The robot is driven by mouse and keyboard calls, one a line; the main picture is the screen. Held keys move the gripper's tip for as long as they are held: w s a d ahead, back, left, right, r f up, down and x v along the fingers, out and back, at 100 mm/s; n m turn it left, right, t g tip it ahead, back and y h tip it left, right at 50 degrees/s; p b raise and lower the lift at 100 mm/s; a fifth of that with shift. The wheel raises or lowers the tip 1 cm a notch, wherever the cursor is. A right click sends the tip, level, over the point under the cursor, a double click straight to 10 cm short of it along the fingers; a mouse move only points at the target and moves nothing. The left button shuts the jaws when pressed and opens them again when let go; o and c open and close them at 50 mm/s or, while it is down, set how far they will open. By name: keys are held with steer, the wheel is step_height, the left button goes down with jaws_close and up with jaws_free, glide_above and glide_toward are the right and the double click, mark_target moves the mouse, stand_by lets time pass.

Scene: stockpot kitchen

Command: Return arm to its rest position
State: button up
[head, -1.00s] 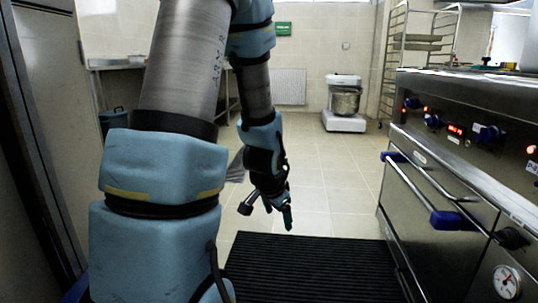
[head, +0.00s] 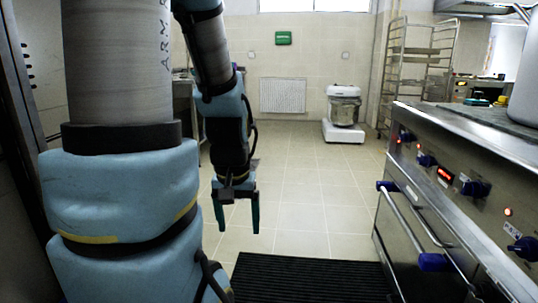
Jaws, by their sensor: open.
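My arm fills the left side of the head view, a thick grey and blue column with its forearm hanging beyond it. My gripper (head: 238,216) points down over the tiled floor, left of the middle. Its two teal fingers are spread apart, with only floor visible between them. It is clear of the stove and of the black mat.
A steel stove (head: 450,200) with blue-ended handles and knobs lines the right side. A black ribbed mat (head: 315,278) lies on the floor before it. A mixer (head: 343,113) and a wheeled rack (head: 418,70) stand at the back. The tiled floor between is clear.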

step_height(320, 180, up, 24)
steer(key=p, duration=2.1)
